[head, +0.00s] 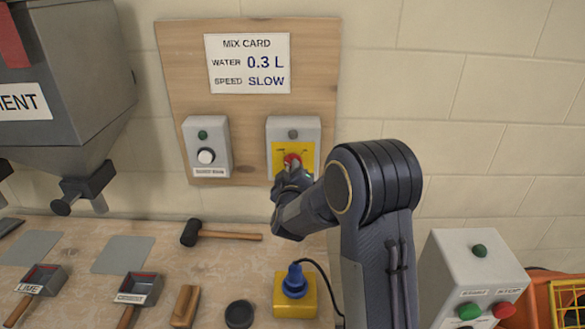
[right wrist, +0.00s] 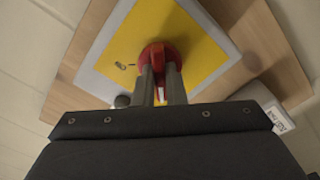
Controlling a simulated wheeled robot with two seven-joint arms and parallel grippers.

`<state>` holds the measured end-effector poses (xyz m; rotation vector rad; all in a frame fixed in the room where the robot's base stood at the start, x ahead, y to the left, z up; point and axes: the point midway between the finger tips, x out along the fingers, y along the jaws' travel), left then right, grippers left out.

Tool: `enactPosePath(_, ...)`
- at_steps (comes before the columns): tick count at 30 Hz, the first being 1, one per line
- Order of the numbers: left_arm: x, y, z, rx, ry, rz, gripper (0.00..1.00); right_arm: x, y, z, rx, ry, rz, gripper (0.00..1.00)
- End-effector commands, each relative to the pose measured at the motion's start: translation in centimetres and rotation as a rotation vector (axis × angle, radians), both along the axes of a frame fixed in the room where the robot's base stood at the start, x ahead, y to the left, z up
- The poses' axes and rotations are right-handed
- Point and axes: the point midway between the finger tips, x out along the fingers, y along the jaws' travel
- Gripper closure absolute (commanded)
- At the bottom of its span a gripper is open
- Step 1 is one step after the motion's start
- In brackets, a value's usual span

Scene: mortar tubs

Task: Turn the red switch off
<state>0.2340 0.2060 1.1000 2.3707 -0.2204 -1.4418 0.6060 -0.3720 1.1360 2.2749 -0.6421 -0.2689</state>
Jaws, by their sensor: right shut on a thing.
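The red switch (head: 292,160) is a rotary knob on a yellow plate (head: 308,152) on a grey box, mounted on the wooden wall board. My right gripper (head: 290,174) reaches up to it from below and covers its lower part. In the right wrist view, the two fingers of the right gripper (right wrist: 160,88) are shut on the red switch (right wrist: 158,54), with a white mark on the knob between them. Small lettering on the yellow plate (right wrist: 195,45) is too small to read. My left gripper is not in view.
A second grey box with a white knob (head: 206,156) is beside it on the board. A mix card (head: 247,63) hangs above. On the bench lie a mallet (head: 225,236), scoops (head: 138,288) and a yellow block with a blue plug (head: 294,292). A button box (head: 470,262) stands right.

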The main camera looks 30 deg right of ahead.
Motion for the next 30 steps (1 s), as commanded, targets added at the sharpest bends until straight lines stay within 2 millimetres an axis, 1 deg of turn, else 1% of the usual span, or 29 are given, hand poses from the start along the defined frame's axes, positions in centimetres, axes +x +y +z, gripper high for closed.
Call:
enactPosePath(12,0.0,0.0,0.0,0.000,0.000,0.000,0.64,0.0,0.0,-0.1,-0.007,0.008,0.001,1.00)
enactPosePath(13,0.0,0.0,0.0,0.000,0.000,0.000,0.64,0.0,0.0,-0.1,-0.007,0.008,0.001,0.85)
enactPosePath(17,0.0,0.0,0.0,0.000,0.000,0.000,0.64,0.0,0.0,-0.1,-0.007,0.007,0.001,0.68)
enactPosePath(26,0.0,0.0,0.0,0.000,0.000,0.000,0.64,-0.1,0.1,-0.1,-0.005,0.004,0.001,0.67)
enactPosePath(30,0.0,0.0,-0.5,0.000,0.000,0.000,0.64,-1.3,0.8,-0.2,-0.004,0.005,0.002,0.67)
